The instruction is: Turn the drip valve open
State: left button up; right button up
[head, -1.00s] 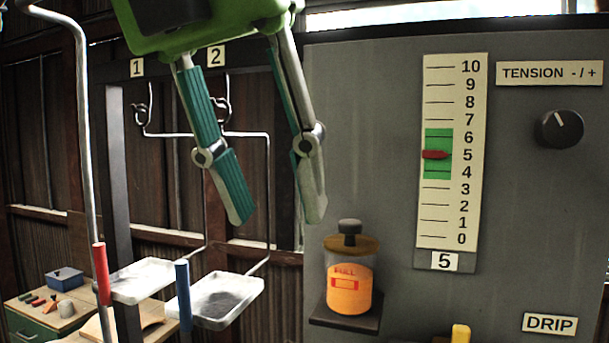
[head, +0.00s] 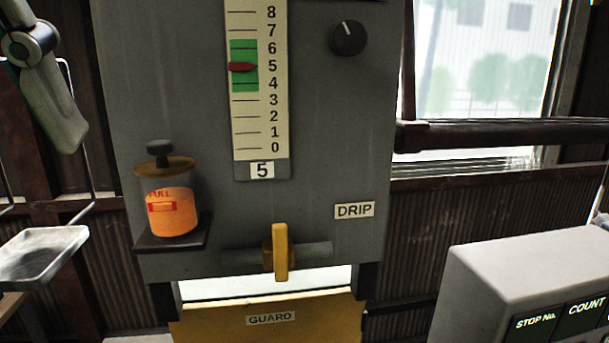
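The drip valve has an upright yellow handle (head: 281,252). It sits across a short horizontal grey pipe (head: 316,254) at the bottom of the grey panel. The DRIP label (head: 354,210) is up and to its right. An oil jar (head: 172,207) marked FULL holds orange liquid on a small shelf left of the valve. One finger of my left gripper (head: 50,92) shows at the upper left edge, well away from the valve. No other finger lies against it, and the rest is outside the picture. My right gripper is not in view.
The tension gauge (head: 259,90) reads 5, with a black knob (head: 348,38) to its right. A yellow guard (head: 266,322) is below the valve. A grey console (head: 520,270) stands at lower right, and a white tray (head: 42,256) hangs at left. The space before the valve is clear.

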aim_at(280, 235)
jog(key=k, duration=0.95)
